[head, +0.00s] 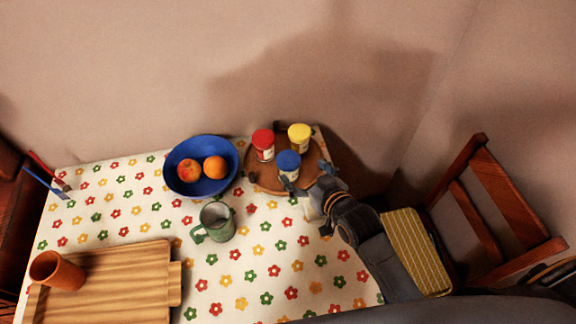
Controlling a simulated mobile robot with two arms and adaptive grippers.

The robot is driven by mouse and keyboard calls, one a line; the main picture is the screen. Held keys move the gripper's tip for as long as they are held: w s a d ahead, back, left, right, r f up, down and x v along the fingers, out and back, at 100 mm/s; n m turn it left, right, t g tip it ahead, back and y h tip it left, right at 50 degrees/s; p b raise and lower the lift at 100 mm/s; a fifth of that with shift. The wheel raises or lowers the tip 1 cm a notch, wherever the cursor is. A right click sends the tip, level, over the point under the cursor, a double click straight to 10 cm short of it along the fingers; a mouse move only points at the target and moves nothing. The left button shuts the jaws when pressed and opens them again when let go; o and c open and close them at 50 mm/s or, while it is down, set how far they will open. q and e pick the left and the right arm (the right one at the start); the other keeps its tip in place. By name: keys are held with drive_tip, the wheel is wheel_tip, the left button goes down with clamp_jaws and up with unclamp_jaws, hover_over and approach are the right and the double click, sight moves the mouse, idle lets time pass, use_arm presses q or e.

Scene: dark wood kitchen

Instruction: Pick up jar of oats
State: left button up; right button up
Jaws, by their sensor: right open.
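Three small jars stand on a round wooden tray (268,181) on the table: one with a red lid (263,140), one with a yellow lid (299,133) and one with a blue lid (288,160). I cannot read the labels, so I cannot tell which holds oats. My right gripper (309,181) is open at the tray's front right edge, close to the blue-lidded jar and partly in front of the tray. I cannot tell whether it touches that jar. My left gripper is not in view.
A blue bowl (211,147) with two orange-coloured fruits stands left of the tray. A grey-green mug (217,222) stands in front. A wooden board (120,275) with a terracotta cup (57,271) lies at front left. A chair (480,200) stands at right.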

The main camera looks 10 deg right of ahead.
sight(288, 158)
drive_tip(key=x, duration=0.6)
drive_tip(key=p+x, duration=0.1)
drive_tip(key=x, duration=0.2)
drive_tip(key=shift+s+a+f, duration=0.15)
drive_tip(key=shift+s+a, duration=0.05)
drive_tip(key=shift+a, duration=0.05)
drive_tip(key=shift+s, duration=0.1)
drive_tip(key=shift+c, duration=0.2)
drive_tip(key=c, duration=1.4)
drive_tip(key=shift+c, duration=0.5)
drive_tip(key=shift+r, duration=0.2)
